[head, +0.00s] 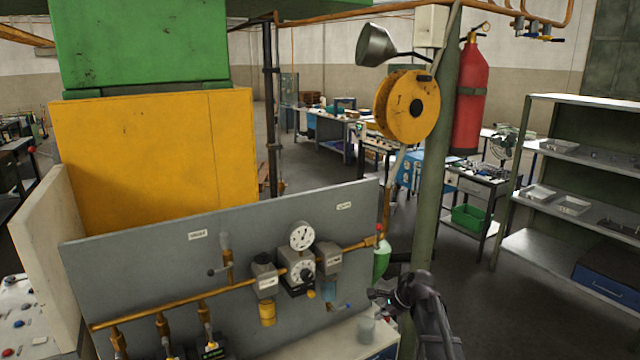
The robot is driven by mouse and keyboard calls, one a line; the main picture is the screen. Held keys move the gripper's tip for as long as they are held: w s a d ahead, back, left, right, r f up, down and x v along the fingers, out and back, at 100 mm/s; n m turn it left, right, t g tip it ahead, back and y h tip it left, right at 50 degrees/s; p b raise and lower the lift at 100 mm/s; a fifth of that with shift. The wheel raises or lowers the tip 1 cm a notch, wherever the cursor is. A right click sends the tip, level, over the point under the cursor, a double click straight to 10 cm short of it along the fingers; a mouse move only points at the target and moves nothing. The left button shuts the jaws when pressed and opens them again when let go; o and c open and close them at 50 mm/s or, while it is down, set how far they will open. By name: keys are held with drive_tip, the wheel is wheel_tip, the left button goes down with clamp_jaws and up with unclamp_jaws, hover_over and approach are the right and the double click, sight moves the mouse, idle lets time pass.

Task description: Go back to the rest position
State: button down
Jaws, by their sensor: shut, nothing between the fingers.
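My dark gripper (376,296) is at the bottom of the head view, right of centre, with its tip toward the left. It is shut and empty. It is small here and its fingers are hard to make out. My arm rises from the bottom edge behind it. In the picture the gripper sits just right of the lower right part of a grey panel (130,275). I cannot tell whether it touches anything.
The panel carries copper pipe, valves and a round gauge (301,236). A green post (436,150) with a yellow reel (407,106) and red extinguisher (470,95) stands behind my gripper. Shelves (560,178) stand at the right, with open floor before them.

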drive_tip(key=s+f+n+g+h+b, duration=0.2)
drive_tip(key=s+f+n, duration=0.2)
drive_tip(key=s+n, duration=0.4)
drive_tip(key=s+f+n+g+h+b, duration=0.2)
drive_tip(key=s+n, duration=0.6)
drive_tip(key=s, duration=0.6)
drive_tip(key=shift+a+f+h, duration=0.3)
drive_tip(key=shift+f+h, duration=0.5)
drive_tip(key=shift+f, duration=0.05)
